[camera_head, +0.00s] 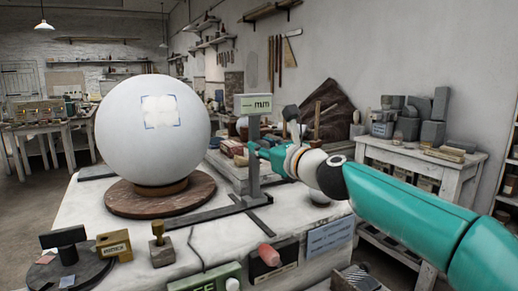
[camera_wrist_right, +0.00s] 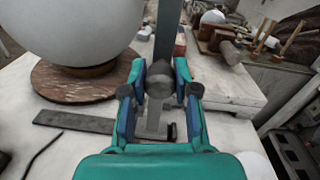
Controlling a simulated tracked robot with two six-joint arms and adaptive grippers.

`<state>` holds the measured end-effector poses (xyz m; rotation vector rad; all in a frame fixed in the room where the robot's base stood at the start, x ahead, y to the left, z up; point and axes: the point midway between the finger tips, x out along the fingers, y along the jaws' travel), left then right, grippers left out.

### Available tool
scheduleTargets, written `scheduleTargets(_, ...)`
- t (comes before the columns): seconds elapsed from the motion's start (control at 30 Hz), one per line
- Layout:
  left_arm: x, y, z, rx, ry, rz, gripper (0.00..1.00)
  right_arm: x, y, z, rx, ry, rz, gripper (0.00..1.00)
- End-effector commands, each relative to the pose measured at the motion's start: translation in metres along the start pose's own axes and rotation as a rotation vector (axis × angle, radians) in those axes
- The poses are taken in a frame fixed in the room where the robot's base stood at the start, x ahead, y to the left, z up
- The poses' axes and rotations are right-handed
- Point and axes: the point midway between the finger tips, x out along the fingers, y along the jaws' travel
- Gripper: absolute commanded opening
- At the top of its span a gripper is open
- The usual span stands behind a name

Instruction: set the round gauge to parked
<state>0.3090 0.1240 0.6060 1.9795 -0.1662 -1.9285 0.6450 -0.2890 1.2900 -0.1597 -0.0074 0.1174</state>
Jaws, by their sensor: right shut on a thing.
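My right gripper (camera_head: 257,150) is at the post, at about mid-height. In the right wrist view its fingers (camera_wrist_right: 160,76) are closed around a round dark grey knob (camera_wrist_right: 160,86) in front of the post (camera_wrist_right: 167,30). The gauge's reading is too small to tell. My left gripper is not in view.
A large white plaster sphere (camera_head: 152,125) sits on a round brown turntable (camera_head: 150,204) just left of the post. A dark round stand (camera_head: 75,274), a brass block (camera_head: 114,245) and a green box (camera_head: 205,279) occupy the bench front. Wooden blocks (camera_head: 232,147) lie behind.

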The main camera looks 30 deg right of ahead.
Motion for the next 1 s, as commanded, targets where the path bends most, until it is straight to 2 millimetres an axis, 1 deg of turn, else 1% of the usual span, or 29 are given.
scheduleTargets(0.03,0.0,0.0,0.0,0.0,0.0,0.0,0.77,0.0,-0.004,0.0,-0.001,-0.001,-0.01,0.34)
scheduleTargets(0.1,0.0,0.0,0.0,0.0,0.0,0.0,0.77,0.0,-0.004,0.0,-0.001,-0.001,-0.01,0.46)
scheduleTargets(0.17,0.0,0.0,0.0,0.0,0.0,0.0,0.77,0.0,-0.003,0.0,-0.001,-0.001,-0.009,0.55)
scheduleTargets(0.47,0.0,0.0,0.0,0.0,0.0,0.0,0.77,0.0,-0.002,0.0,0.0,-0.001,-0.006,0.55)
scheduleTargets(0.63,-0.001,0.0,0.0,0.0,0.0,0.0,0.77,-0.008,-0.002,0.001,0.001,-0.002,-0.005,0.55)
scheduleTargets(0.77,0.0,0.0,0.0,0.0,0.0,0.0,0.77,-0.024,-0.002,0.001,0.001,-0.002,-0.006,0.55)
scheduleTargets(1.0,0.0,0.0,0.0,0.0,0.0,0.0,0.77,-0.074,-0.002,0.0,0.001,-0.003,-0.008,0.55)
